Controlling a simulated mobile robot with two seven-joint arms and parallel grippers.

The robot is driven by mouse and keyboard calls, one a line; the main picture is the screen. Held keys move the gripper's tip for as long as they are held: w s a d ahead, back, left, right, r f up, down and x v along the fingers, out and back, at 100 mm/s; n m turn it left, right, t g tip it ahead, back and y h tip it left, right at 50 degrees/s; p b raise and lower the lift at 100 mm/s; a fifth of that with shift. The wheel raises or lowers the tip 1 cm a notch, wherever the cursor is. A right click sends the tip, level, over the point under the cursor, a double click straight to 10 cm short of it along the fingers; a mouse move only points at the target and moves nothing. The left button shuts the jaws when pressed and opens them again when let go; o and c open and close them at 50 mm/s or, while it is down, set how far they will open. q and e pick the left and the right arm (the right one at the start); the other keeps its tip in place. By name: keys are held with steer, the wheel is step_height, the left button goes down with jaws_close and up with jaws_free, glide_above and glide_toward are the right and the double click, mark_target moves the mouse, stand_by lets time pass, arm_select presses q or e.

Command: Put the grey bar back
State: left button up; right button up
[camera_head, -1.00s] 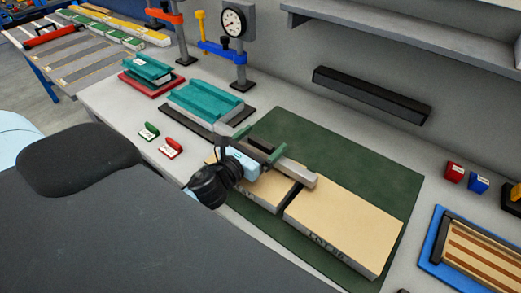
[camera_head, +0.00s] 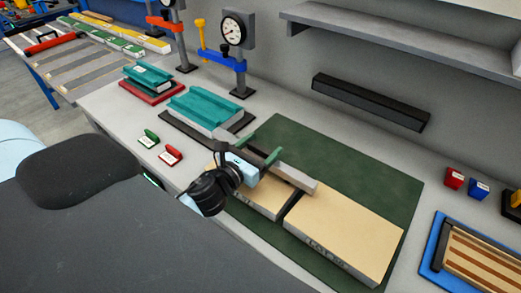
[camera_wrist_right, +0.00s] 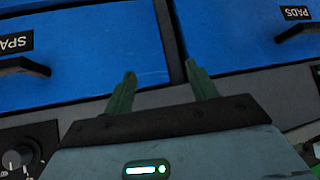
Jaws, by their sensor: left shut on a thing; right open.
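The grey bar (camera_head: 298,178) shows in the head view, lying across the line of sight above the tan panels. My left gripper (camera_head: 262,162), with green fingers, is shut on it near its middle. The bar's near-right end reaches over the gap between a smaller tan panel (camera_head: 262,200) and a larger tan panel (camera_head: 345,232). I cannot tell whether the bar touches them. Part of the bar is hidden by the gripper. My right gripper (camera_wrist_right: 160,72) is open and empty in the right wrist view, before blue drawer fronts.
The panels lie on a dark green mat (camera_head: 375,180). Teal parts (camera_head: 205,105) sit behind left, near a dial gauge stand (camera_head: 238,60). A black rail (camera_head: 370,100) is on the wall. A blue tray (camera_head: 432,258) holds striped wood at right. Blue drawers (camera_wrist_right: 85,60) have black handles.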

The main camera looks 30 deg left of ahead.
mark_target(261, 148)
arm_select(q)
step_height(261, 148, up, 3)
steer(key=shift+r, duration=0.15)
steer(key=shift+s+d, duration=0.15)
steer(key=s+d+r, duration=0.1)
steer(key=s+d, duration=0.9)
steer(key=s, duration=0.2)
steer(key=shift+r+b, duration=0.25)
steer(key=shift+b, duration=0.1)
arm_select(e)
steer(key=shift+s+f, duration=0.35)
steer(key=shift+f, duration=0.05)
arm_select(q)
steer(key=shift+d+f, duration=0.1)
arm_select(e)
steer(key=shift+d, duration=0.15)
